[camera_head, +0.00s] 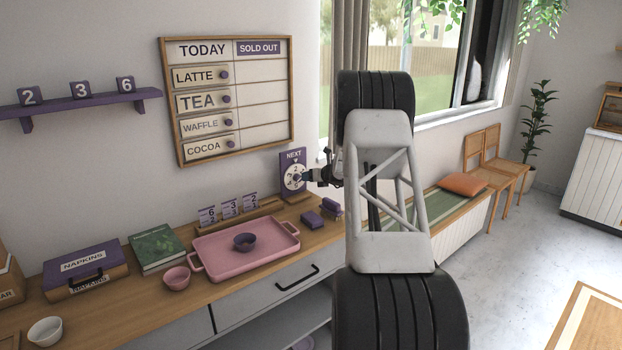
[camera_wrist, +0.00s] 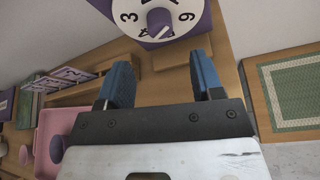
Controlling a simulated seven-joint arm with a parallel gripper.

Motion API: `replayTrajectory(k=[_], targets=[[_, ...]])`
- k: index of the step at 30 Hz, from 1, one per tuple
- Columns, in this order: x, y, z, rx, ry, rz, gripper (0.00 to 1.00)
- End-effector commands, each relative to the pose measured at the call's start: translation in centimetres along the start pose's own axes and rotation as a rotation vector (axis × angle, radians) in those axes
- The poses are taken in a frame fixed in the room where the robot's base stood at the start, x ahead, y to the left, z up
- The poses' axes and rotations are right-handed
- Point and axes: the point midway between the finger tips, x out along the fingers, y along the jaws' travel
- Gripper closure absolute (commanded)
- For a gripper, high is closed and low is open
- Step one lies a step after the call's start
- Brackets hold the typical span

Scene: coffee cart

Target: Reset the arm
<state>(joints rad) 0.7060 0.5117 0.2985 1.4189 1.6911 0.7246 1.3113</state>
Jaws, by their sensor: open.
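My gripper (camera_wrist: 162,75) is open in the wrist view, with two blue fingers apart and nothing between them. The purple NEXT sign with a white numbered dial (camera_wrist: 175,10) is just beyond the fingertips. Its purple knob (camera_wrist: 160,22) appears ahead of the gap between the fingers, and I see no contact. In the head view my gripper (camera_head: 308,177) is small and partly hidden by my arm, close to the right side of the NEXT sign (camera_head: 291,157).
The counter holds a pink tray (camera_head: 215,264) with a dark bowl (camera_head: 245,242), number cards (camera_head: 230,208), purple blocks (camera_head: 312,219), a pink cup (camera_head: 177,278), a green book (camera_head: 157,247) and a napkin box (camera_head: 85,268). A menu board (camera_head: 265,112) hangs above. A bench (camera_head: 455,210) stands right.

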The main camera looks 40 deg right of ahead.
Motion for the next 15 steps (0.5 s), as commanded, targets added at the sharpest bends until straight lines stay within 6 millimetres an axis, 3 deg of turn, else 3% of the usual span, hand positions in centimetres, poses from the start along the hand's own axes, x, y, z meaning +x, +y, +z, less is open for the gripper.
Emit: replayTrajectory(k=[15], targets=[[-0.03,0.3,0.09,-0.007,0.002,0.002,0.39]])
